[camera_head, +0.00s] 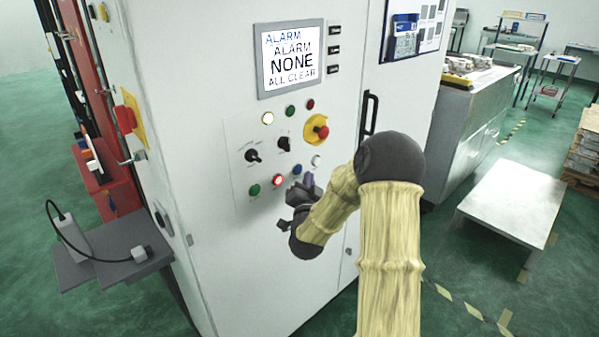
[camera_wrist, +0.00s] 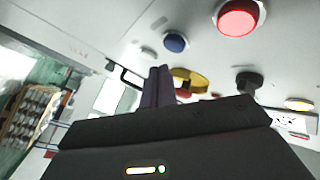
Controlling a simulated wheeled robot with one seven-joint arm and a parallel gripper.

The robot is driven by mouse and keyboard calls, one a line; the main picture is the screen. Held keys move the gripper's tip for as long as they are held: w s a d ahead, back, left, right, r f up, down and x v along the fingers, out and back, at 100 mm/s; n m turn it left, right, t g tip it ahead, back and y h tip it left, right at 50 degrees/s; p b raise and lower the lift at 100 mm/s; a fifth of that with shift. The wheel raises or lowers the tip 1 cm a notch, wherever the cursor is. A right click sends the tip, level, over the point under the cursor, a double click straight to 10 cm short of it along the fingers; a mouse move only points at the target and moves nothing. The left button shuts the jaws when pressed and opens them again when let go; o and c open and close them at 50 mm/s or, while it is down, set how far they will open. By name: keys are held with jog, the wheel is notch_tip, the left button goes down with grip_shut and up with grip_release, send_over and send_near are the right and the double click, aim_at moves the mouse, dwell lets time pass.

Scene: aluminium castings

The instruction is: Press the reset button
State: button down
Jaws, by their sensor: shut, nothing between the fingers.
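The white cabinet's control panel (camera_head: 235,135) carries a row of a green button (camera_head: 254,190), a lit red button (camera_head: 278,181), a blue button (camera_head: 296,168) and a white button (camera_head: 316,161). Their labels are too small to read, so I cannot tell which is the reset button. The red button (camera_wrist: 238,18) and blue button (camera_wrist: 175,43) show at the top of the wrist view. My gripper (camera_head: 309,180) is shut and empty, just below the blue and white buttons. Its fingers (camera_wrist: 158,86) stand together in the wrist view; contact with the panel is not visible.
The screen (camera_head: 291,57) reads "ALARM NONE ALL CLEAR". Above the row are black knobs (camera_head: 253,156), a red-and-yellow emergency stop (camera_head: 320,130) and small lamps. A black door handle (camera_head: 369,113) stands out at the right. A grey shelf (camera_head: 100,268) juts out left.

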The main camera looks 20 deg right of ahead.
jog(key=s, duration=0.2)
jog(key=s+d+b, duration=0.1)
jog(key=shift+s+d, duration=0.15)
jog(key=shift+s, duration=0.2)
dwell(0.4)
jog(key=shift+s, duration=0.1)
jog(key=s+a+f+n+g+y+p, duration=0.2)
jog(key=s+a+n+g+y, duration=0.15)
jog(key=a, duration=0.25)
jog(key=s+a+f+n+g+y+p, duration=0.1)
jog(key=s+a+f+n+g+y, duration=0.15)
jog(key=a+n+y, duration=0.35)
jog(key=s+a+n+g+p, duration=0.1)
jog(key=s+g, duration=0.3)
jog(key=s, duration=0.5)
jog(key=s+a+n+g+h+p, duration=0.1)
jog(key=s+a+g, duration=0.3)
jog(key=s, duration=0.5)
jog(key=shift+s+r+n+g, duration=0.15)
jog(key=shift+s+n+g, duration=0.15)
jog(key=shift+n+g, duration=0.25)
